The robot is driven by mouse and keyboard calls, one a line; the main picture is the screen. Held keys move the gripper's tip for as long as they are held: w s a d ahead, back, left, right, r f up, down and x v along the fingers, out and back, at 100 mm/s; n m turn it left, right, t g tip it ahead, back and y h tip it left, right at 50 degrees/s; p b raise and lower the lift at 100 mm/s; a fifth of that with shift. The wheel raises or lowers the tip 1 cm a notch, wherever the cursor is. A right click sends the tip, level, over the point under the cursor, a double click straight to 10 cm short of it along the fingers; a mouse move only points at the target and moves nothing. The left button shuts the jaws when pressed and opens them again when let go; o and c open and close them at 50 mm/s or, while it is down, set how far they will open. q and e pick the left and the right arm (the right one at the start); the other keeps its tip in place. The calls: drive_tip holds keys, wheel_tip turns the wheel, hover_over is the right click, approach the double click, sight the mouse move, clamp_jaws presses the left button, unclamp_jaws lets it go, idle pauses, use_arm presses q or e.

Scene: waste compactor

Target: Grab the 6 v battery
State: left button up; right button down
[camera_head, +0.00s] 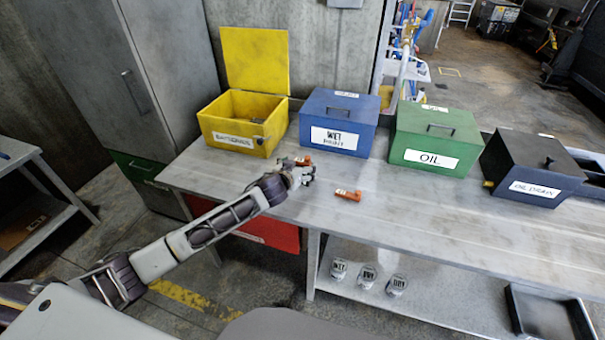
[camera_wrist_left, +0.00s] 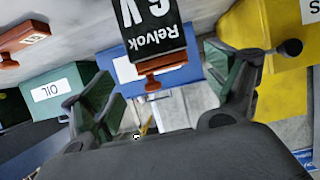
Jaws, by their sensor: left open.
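The 6 V battery (camera_wrist_left: 155,38) is a black block with white "Relvok 6 V" lettering, upside down in the left wrist view. An orange-red piece (camera_wrist_left: 152,66) shows at its edge there. My left gripper (camera_wrist_left: 168,88) is open, with a green-padded finger on either side of the view and the battery ahead, between their directions. No contact shows. In the head view my left gripper (camera_head: 303,174) is low over the workbench, beside a small orange-red item (camera_head: 303,160); the gripper partly hides what lies there. My right gripper is not in view.
Another orange-red item (camera_head: 348,194) lies on the workbench (camera_head: 420,210) to the right. Behind stand an open yellow batteries box (camera_head: 231,141), a blue wet paint box (camera_head: 338,114), a green oil box (camera_head: 433,153) and a dark oil drain box (camera_head: 530,172). The bench front is clear.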

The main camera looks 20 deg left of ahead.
sight(301, 163)
use_arm(q)
drive_tip(key=shift+w, duration=0.15)
drive_tip(key=shift+p+x, duration=0.35)
drive_tip(key=shift+x, duration=2.15)
drive_tip(key=shift+a+f, duration=0.1)
drive_tip(key=shift+f, duration=0.05)
clamp_jaws()
